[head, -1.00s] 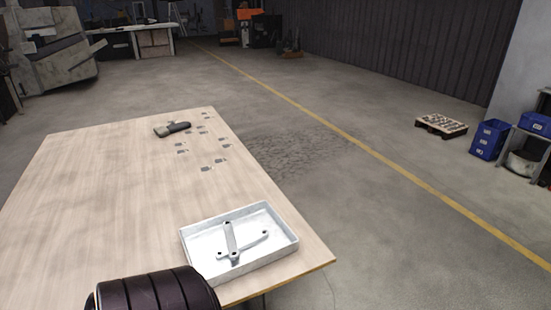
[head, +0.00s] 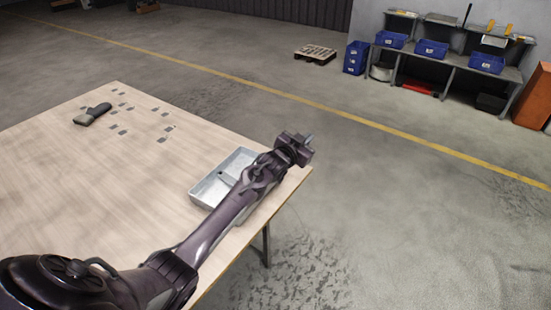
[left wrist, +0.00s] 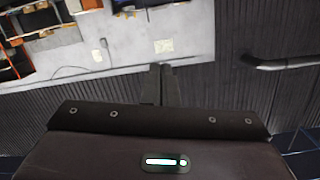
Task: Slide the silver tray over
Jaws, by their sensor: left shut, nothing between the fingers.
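The silver tray (head: 207,193) is a shallow rectangular metal box on the wooden table, near its right corner. My left arm crosses in front of it and hides much of its inside and right part. Bracket pieces inside are mostly hidden. My left gripper (head: 308,139) is beyond the tray, up and to its right, near the table's corner in the picture. Whether it is over the table or past the edge is hard to tell. Its fingers are shut and empty in the left wrist view (left wrist: 160,84), facing a wall. My right gripper is not in view.
The table (head: 60,180) also bears a dark-handled tool (head: 92,114) and several small metal pieces (head: 122,132) at the far side. The table's left and middle are clear. Blue bins (head: 432,48) and a pallet (head: 315,54) stand well away across open floor.

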